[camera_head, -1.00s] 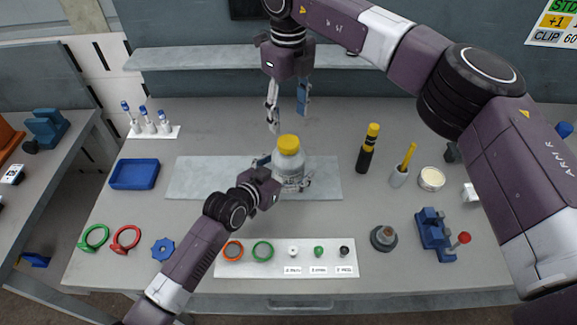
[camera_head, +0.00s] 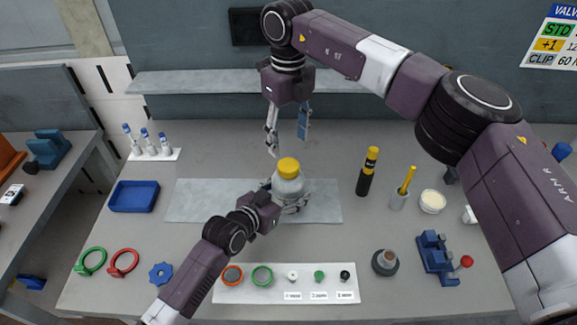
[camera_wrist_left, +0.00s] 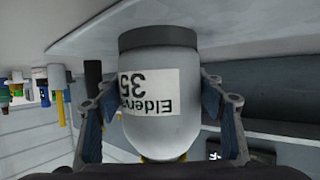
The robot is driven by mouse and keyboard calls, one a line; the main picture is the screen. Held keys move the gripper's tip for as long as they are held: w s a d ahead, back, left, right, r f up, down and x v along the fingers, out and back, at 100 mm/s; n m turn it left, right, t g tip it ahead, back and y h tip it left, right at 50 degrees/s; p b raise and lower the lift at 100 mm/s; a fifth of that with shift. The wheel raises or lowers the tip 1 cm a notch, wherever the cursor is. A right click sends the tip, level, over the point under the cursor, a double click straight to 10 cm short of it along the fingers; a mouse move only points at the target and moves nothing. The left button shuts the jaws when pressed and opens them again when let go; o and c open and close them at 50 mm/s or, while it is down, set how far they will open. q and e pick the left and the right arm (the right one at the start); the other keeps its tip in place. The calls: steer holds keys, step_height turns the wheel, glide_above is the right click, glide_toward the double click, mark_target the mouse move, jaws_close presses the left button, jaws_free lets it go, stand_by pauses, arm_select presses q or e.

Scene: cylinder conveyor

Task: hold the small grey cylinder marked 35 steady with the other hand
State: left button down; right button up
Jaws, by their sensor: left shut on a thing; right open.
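The small grey cylinder marked 35 (camera_head: 287,188) has a yellow top and stands upright on the light grey mat (camera_head: 200,203) in the head view. In the left wrist view the cylinder (camera_wrist_left: 165,110) appears upside down, with its white label reading 35. My left gripper (camera_head: 285,203) is shut on it, one finger on each side (camera_wrist_left: 165,105). My right gripper (camera_head: 287,140) is open, pointing down just above and behind the yellow top, apart from it. The cylinder's lower part is partly hidden by my left gripper in the head view.
A white card (camera_head: 255,292) with rings and small parts lies in front. A blue tray (camera_head: 134,196) is at left. A shelf (camera_head: 200,82) runs behind.

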mark_target(288, 164)
steer(key=m, duration=2)
steer(key=shift+m, duration=0.3)
steer(key=m, duration=0.5)
steer(key=shift+f+m, duration=0.3)
steer(key=shift+f, duration=0.3)
step_height(288, 164, down, 7)
steer(key=shift+r, duration=0.1)
